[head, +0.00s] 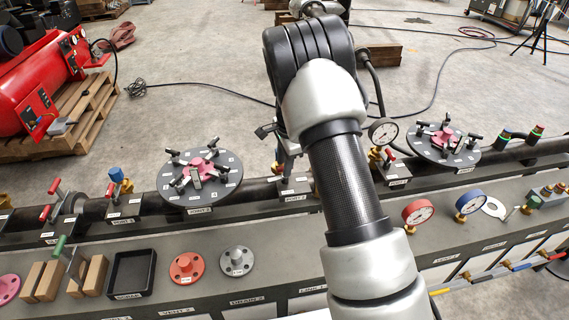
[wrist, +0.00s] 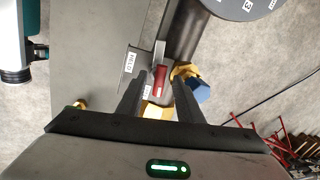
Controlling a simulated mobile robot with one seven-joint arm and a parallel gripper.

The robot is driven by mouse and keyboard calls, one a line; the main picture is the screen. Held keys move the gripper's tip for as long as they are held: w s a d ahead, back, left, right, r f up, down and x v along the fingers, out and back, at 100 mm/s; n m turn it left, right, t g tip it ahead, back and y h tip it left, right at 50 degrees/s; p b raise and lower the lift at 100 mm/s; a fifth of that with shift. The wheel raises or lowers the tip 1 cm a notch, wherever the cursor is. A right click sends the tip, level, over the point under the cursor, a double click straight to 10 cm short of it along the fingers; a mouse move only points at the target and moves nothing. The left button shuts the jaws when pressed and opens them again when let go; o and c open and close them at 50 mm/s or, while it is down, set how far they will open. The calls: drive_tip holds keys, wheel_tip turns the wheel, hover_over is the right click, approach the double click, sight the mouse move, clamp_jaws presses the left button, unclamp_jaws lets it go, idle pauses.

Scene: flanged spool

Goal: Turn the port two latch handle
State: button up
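The port two disc (head: 176,191), a dark round plate with a pink hub and several black clamps, lies on the pipe left of my arm. Its label (head: 199,211) seems to read PORT 2. In the wrist view my gripper (wrist: 159,82) is open, with its two dark fingers apart. A red handle (wrist: 159,76) on a grey lever shows between the fingertips, with gaps on both sides. I cannot tell how close it is in depth, or whether it is the port two latch. In the head view my arm hides most of my gripper.
A blue knob (wrist: 201,92) with a yellow fitting is right of the right finger. Part of a dark disc (wrist: 240,8) is at the top right. A second clamped disc (head: 460,155) and a gauge (head: 383,131) stand right of my arm. A black tray (head: 131,274) sits front left.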

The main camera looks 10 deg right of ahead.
drive_tip(key=s+r, duration=0.3)
drive_tip(key=r, duration=1.4)
drive_tip(key=shift+s+d, duration=0.2)
drive_tip(key=shift+d, duration=0.15)
